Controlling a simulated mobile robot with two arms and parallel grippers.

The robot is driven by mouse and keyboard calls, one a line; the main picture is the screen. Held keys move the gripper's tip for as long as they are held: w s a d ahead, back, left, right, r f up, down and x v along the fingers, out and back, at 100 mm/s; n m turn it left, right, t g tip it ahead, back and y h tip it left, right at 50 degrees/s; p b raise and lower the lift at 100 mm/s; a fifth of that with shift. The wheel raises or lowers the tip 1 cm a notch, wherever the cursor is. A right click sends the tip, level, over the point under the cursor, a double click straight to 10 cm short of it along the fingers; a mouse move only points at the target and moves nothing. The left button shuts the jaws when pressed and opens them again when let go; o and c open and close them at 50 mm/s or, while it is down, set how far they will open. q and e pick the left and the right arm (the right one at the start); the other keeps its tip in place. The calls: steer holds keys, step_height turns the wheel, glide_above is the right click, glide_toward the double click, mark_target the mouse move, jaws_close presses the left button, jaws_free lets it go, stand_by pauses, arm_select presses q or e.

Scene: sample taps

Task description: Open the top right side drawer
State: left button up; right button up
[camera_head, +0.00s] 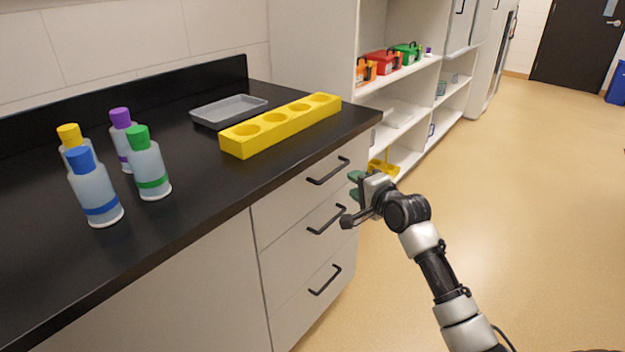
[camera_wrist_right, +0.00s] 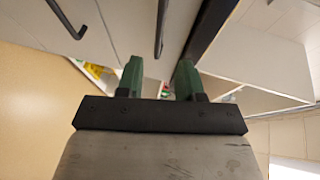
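The top right side drawer (camera_head: 285,203) is shut, just under the black counter top. Its black bar handle (camera_head: 328,172) also shows in the right wrist view (camera_wrist_right: 159,30), beyond the gap between my fingers and apart from them. My right gripper (camera_head: 355,186), with green fingers, is open and empty, to the right of the drawer fronts. In the right wrist view its two fingers (camera_wrist_right: 159,77) stand apart with nothing between them. My left gripper is not in view.
Two more shut drawers with handles (camera_head: 327,219) (camera_head: 325,280) lie below. The black counter (camera_head: 190,210) holds several capped bottles (camera_head: 148,165), a yellow rack (camera_head: 283,124) and a grey tray (camera_head: 228,108). White shelves (camera_head: 400,110) stand behind my right gripper. Floor at right is clear.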

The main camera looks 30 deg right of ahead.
mark_target(335, 170)
steer(key=shift+w+f+b, duration=0.35)
steer(key=shift+w, duration=1.35)
steer(key=shift+w+f+b, duration=0.3)
steer(key=shift+w, duration=1.35)
steer(key=shift+w+f+b, duration=0.35)
steer(key=shift+w, duration=1.35)
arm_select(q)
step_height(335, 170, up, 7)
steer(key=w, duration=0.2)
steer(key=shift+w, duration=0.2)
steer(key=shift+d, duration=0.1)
arm_select(e)
jaws_close()
